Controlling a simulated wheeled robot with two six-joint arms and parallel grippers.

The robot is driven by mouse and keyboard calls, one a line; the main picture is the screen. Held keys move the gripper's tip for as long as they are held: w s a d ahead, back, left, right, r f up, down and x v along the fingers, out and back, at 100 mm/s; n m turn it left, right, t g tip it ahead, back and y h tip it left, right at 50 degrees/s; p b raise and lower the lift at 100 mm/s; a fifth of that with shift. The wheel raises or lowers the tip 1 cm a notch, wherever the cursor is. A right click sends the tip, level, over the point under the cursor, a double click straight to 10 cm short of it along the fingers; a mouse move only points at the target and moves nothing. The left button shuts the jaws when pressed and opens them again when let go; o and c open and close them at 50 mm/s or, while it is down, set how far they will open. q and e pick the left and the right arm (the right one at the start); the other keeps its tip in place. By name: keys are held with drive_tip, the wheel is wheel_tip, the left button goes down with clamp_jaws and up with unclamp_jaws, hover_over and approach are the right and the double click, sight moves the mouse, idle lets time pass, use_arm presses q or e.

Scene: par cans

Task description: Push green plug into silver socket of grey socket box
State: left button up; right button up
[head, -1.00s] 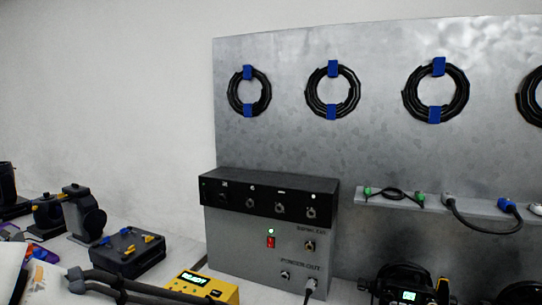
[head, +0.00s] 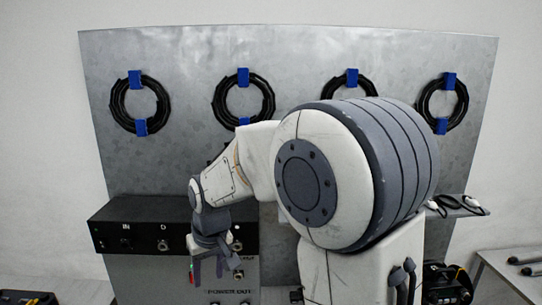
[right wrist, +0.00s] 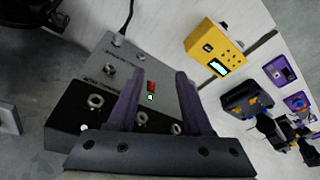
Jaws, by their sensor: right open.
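The grey socket box (head: 150,270) with a black upper panel stands against the metal board in the head view. In the right wrist view the box (right wrist: 172,72) shows several silver sockets, one of them on the black panel (right wrist: 96,101). My right gripper (head: 209,272) is in front of the box, pointing down. In the right wrist view my right gripper (right wrist: 158,74) is open, with nothing between its fingers. A red switch (right wrist: 151,87) shows between the fingers. I see no green plug now; my right arm covers part of the shelf. My left gripper is out of view.
Coiled black cables (head: 244,92) hang on the board. A cable with white plugs lies on the shelf (head: 460,209) at right. A yellow device (right wrist: 213,48) and a black case with yellow parts (right wrist: 247,101) stand beside the box.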

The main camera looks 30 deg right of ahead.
drive_tip(key=w+d+r+m+h+p, duration=0.1)
drive_tip(key=w+d+r+m+p, duration=0.4)
drive_tip(key=d, duration=0.8)
use_arm(q)
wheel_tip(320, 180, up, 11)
drive_tip(key=p, duration=0.4)
use_arm(e)
drive_tip(key=shift+m+t+h, duration=0.6)
drive_tip(key=shift+h, duration=0.3)
drive_tip(key=shift+w+d+r+b, duration=0.45)
drive_tip(key=shift+w+d, duration=0.1)
drive_tip(key=shift+d, duration=2.1)
drive_tip(key=shift+w+d+r+b, duration=0.4)
drive_tip(key=shift+w+d, duration=0.2)
drive_tip(key=shift+d, duration=2.05)
drive_tip(key=shift+w+d+r+b, duration=0.35)
drive_tip(key=shift+w+d+b, duration=0.15)
drive_tip(key=shift+d, duration=2.15)
drive_tip(key=shift+o, duration=0.8)
drive_tip(key=shift+w, duration=0.15)
drive_tip(key=b+x, duration=0.1)
drive_tip(key=b, duration=0.2)
drive_tip(key=shift+f, duration=0.3)
drive_tip(key=shift+b+x, duration=0.8)
drive_tip(key=shift+x, duration=0.95)
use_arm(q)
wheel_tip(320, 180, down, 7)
use_arm(e)
drive_tip(key=shift+w+d+r, duration=0.1)
